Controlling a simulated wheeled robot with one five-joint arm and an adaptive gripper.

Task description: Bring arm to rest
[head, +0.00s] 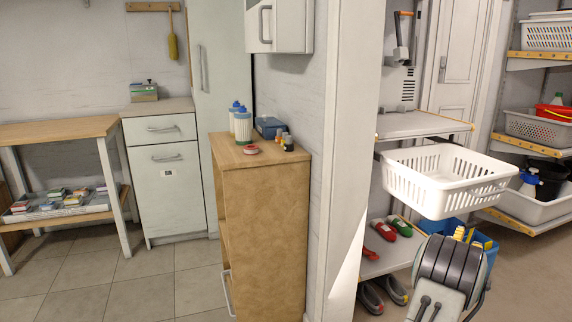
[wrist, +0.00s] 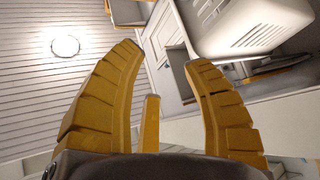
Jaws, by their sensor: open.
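In the wrist view, the white basin (wrist: 250,25) fills the upper right, beyond the right finger, seen from below. The fingers appear apart from it.
The basin juts from a rack whose top shelf (head: 420,126) is bare. Shoes (head: 383,230) and a blue crate (head: 480,243) are lower down. Shelves with baskets (head: 540,127) stand at right. A wooden cabinet (head: 262,225) and a white post (head: 345,150) stand left of the arm. Floor at left is clear.

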